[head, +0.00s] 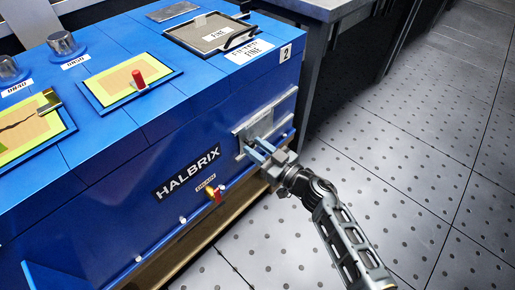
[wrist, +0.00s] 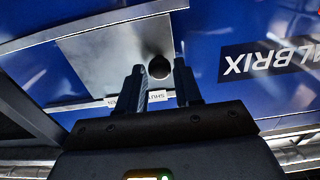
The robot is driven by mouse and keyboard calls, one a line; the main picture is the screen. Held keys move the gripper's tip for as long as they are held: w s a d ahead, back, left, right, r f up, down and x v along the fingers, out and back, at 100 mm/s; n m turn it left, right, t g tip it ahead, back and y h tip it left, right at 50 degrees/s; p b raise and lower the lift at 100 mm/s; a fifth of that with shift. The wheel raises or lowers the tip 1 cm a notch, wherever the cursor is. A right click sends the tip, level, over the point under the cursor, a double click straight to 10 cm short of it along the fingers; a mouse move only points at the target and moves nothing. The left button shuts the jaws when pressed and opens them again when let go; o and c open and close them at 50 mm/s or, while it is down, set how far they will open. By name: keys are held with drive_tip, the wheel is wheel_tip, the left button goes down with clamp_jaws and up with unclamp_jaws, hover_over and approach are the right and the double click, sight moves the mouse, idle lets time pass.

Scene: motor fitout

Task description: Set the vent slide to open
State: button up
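The vent slide is a bare metal plate (head: 259,120) on the blue machine's front, near its right end. It also shows in the wrist view as a silver plate (wrist: 105,60) with a dark round knob (wrist: 158,68) near one end. My gripper (head: 257,149) is at the slide, its fingers pointing at the machine. In the wrist view my gripper (wrist: 159,72) has its two fingers apart, with the knob showing in the gap between the tips. I cannot tell whether they touch it.
The perforated floor (head: 420,150) to the right is clear.

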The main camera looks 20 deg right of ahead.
clamp_jaws()
drive_tip(key=w+d+p, duration=0.1)
drive_tip(key=d, duration=0.2)
drive_tip(key=w+d+p, duration=0.1)
drive_tip(key=d, duration=0.2)
drive_tip(key=w+d+p, duration=0.1)
drive_tip(key=w+d, duration=0.1)
drive_tip(key=d, duration=0.1)
drive_tip(key=shift+d, duration=0.35)
drive_tip(key=shift+o, duration=1.8)
unclamp_jaws()
drive_tip(key=p, duration=0.2)
approach(270, 121)
drive_tip(key=v, duration=0.2)
drive_tip(key=shift+s+d, duration=0.15)
drive_tip(key=shift+s, duration=0.1)
